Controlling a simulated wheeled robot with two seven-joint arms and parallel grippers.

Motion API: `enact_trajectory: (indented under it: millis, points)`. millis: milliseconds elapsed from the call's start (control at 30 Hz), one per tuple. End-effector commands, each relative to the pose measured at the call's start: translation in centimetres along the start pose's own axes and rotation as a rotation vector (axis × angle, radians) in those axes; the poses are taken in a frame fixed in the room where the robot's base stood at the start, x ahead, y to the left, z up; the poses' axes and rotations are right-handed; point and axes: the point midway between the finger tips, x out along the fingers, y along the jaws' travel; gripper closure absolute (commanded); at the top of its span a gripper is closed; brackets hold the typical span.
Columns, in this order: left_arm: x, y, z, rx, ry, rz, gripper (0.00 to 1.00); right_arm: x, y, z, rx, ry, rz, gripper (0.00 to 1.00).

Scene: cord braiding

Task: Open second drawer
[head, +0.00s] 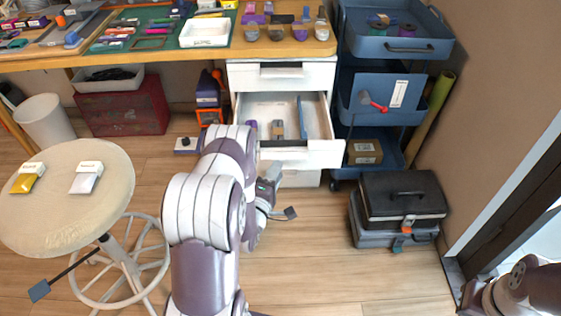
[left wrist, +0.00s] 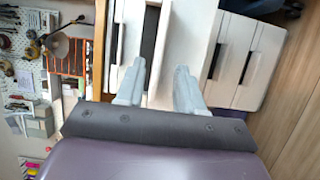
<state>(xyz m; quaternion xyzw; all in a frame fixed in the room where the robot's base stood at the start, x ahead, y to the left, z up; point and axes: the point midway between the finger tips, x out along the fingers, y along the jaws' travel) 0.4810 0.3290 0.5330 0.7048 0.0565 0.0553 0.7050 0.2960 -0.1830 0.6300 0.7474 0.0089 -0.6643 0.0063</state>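The white drawer unit (head: 281,75) stands under the workbench. Its top drawer is shut. Its second drawer (head: 310,154) is pulled out, and a few small items and a blue strip show inside it. A lower drawer (head: 300,179) sits beneath and looks shut. My left gripper (head: 271,184) is low, at the left front of the unit, partly hidden by my own arm. In the left wrist view my left gripper (left wrist: 158,84) has its two fingers apart with nothing held between them. White drawer fronts (left wrist: 229,50) with dark handle recesses lie beyond the fingers. My right gripper is out of view.
A round stool (head: 70,205) is at left. A red chest (head: 122,108) sits under the workbench (head: 180,52). The middle floor is clear.

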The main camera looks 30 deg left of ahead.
Motion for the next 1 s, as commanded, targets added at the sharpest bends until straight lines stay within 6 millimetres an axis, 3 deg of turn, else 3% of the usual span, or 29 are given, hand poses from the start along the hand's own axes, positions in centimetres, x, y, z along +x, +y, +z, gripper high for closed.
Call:
enact_trajectory:
  millis: [33,200,333,1000]
  points:
    - [-1.4,0.5,0.0,-0.002,0.002,-0.004,0.63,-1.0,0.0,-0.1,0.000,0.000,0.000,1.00]
    - [-5.7,0.3,-0.1,-0.001,0.003,-0.002,0.63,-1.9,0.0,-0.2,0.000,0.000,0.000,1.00]
    - [-7.6,0.2,-0.1,-0.001,0.002,-0.002,0.63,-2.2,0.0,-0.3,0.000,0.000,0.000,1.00]
    - [-8.3,-0.4,0.1,0.053,-0.005,-0.022,0.63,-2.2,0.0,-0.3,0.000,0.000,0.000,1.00]
